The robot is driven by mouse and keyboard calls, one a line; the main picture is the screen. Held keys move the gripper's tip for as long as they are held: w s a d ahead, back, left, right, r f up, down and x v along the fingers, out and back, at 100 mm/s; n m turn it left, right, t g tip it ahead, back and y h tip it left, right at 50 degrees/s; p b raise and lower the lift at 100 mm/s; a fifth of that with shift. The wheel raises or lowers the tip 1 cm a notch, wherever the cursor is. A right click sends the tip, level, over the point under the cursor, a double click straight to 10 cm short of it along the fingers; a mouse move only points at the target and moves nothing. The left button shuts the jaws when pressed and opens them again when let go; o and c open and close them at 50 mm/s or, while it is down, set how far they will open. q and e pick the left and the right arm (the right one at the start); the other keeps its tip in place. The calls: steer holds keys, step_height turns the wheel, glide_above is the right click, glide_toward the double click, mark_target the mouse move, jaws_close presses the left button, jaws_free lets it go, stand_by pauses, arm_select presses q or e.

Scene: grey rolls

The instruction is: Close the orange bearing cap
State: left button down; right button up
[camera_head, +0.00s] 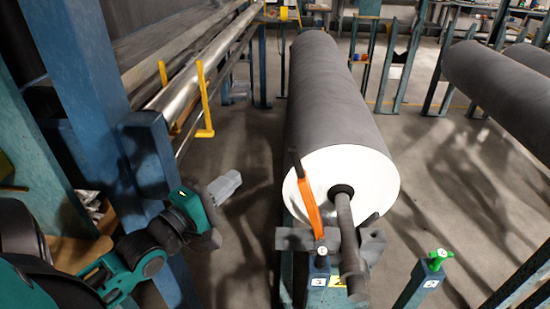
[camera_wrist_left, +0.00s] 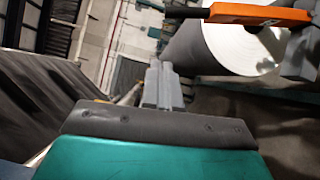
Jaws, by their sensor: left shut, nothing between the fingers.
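The orange bearing cap (camera_head: 309,205) stands upright and open, tilted a little to the left, beside the white end of the grey roll (camera_head: 335,95). Its dark tip points up, and its lower end meets the bearing block by the roll's shaft (camera_head: 345,225). In the left wrist view the orange cap (camera_wrist_left: 258,14) crosses the upper right, in front of the roll (camera_wrist_left: 235,45). My left gripper (camera_head: 230,183) is shut and empty, left of the cap and apart from it. Its closed fingers (camera_wrist_left: 162,85) show in the left wrist view. My right gripper is not in view.
A blue post (camera_head: 85,90) and frame stand at the left, close to my left arm. A green-handled blue post (camera_head: 425,275) stands at the lower right. More grey rolls (camera_head: 490,75) lie at the upper right. Bare floor shows between my gripper and the roll.

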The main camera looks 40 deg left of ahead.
arm_select(q)
steer(key=w+d, duration=0.3)
steer(key=w, duration=0.8)
steer(key=shift+d+r+b, duration=0.15)
steer(key=shift+r+b, duration=0.15)
steer(key=shift+r, duration=0.1)
steer(key=shift+w, duration=0.15)
